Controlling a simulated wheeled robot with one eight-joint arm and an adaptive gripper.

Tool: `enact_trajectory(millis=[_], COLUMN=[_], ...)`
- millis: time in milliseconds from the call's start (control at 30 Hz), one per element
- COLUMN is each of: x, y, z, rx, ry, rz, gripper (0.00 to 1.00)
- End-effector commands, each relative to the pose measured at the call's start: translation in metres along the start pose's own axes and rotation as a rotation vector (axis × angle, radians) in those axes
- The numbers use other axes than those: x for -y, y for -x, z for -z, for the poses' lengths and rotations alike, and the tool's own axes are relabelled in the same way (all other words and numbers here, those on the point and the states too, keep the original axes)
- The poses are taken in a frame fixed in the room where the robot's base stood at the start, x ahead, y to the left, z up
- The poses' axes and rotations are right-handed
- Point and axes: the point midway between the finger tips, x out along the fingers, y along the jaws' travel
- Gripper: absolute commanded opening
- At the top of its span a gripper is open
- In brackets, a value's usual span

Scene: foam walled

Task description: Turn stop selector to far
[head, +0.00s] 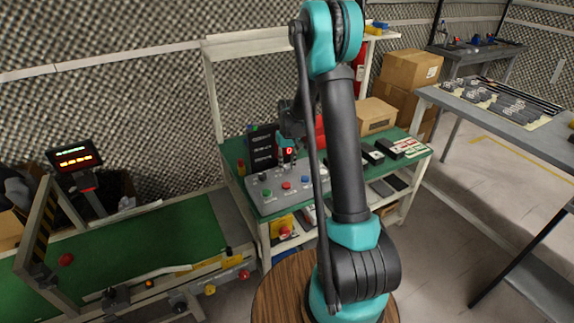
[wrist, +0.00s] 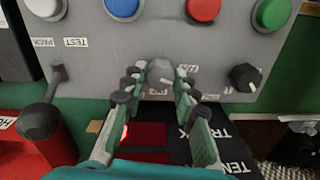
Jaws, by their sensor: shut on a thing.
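The grey control panel (wrist: 100,60) fills the top of the wrist view; it also shows on the green bench in the head view (head: 268,200). A grey knob (wrist: 160,72), which looks like the stop selector, sits at its edge between my fingertips. My gripper (wrist: 159,80) is shut on this knob, one finger on each side. A small label (wrist: 188,68) beside it seems to read FAR, but it is blurred. The knob's exact pointing direction is partly hidden by the fingers.
White (wrist: 45,8), blue (wrist: 122,7), red (wrist: 203,9) and green (wrist: 271,13) buttons line the panel. A black knob (wrist: 245,77) is right of my fingers. A black-tipped lever (wrist: 42,118) stands left, by a red object (wrist: 55,150). Cardboard boxes (head: 376,116) stand behind.

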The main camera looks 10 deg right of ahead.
Motion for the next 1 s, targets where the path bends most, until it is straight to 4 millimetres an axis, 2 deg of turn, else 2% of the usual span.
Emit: enact_trajectory(millis=[400, 1000], x=[-0.0001, -0.0001], y=[0.0003, 0.0003], z=[0.0007, 0.0007], rx=[0.007, 0.008], ry=[0.263, 0.334], rz=[0.0, -0.001], gripper=[0.0, 0.0])
